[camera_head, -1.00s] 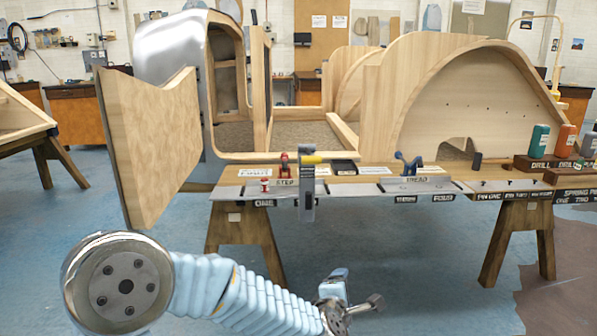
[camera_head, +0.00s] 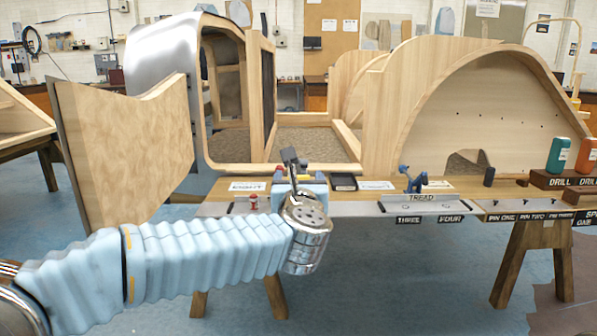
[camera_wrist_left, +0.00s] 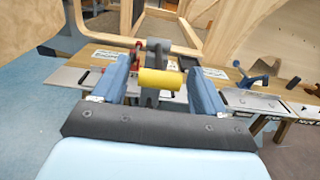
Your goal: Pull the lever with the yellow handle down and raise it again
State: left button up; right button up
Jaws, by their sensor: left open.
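The yellow handle (camera_wrist_left: 159,79) of the lever shows in the left wrist view, lying crosswise on a dark grey lever bar (camera_wrist_left: 152,97). It sits between the two blue fingers of my left gripper (camera_wrist_left: 162,78), which is open with a gap on both sides of the handle. In the head view my left gripper (camera_head: 293,163) is at the bench's near edge, in front of the lever. The arm and wrist hide most of the lever there; only a trace of yellow shows. My right gripper is in neither view.
The wooden bench (camera_head: 455,188) carries a blue clamp (camera_head: 411,181) at the TREAD plate and a small red-and-white piece (camera_head: 254,202) on the left. A curved wooden panel (camera_head: 125,150) stands at the left. Drill holders (camera_head: 558,155) are at the right. A wooden body frame stands behind.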

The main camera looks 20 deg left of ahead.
aim_at(298, 172)
pick_arm(q)
jog(key=shift+x, duration=1.4)
grip_shut()
